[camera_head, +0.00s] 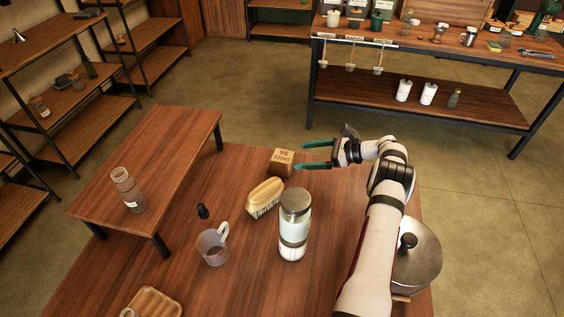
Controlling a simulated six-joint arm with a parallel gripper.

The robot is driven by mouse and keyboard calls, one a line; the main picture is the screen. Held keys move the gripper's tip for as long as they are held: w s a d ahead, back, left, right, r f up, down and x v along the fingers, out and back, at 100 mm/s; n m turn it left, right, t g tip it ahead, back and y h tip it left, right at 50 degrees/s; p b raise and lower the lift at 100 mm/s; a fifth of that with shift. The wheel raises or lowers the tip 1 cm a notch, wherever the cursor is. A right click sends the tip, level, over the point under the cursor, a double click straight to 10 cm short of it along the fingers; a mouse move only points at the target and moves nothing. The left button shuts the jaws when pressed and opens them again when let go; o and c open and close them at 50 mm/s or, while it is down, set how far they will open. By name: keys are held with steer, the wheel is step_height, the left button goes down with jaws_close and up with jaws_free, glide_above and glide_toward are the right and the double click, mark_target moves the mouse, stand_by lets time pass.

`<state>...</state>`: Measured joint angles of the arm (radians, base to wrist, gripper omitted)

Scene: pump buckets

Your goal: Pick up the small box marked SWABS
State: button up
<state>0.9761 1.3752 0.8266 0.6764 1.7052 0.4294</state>
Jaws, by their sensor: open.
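The small box marked SWABS (281,163) is a brown cube near the far edge of the wooden table. Its lettering appears upside down in this view. My gripper (306,155) is open, with two dark green fingers pointing left. It is just to the right of the box, and the fingertips look close to the box's right side. I cannot tell whether they touch it or how high they are above the table.
A clear mug (212,246), a small dark dropper bottle (203,211) and a wooden tray (153,303) are further left. A raised shelf (150,150) holds a bottle (128,190).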

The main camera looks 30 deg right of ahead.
mark_target(288, 157)
steer(key=x, duration=0.8)
steer(key=shift+w+f, duration=0.1)
steer(key=shift+f, duration=0.15)
steer(key=c, duration=1.4)
steer(key=shift+r, duration=0.1)
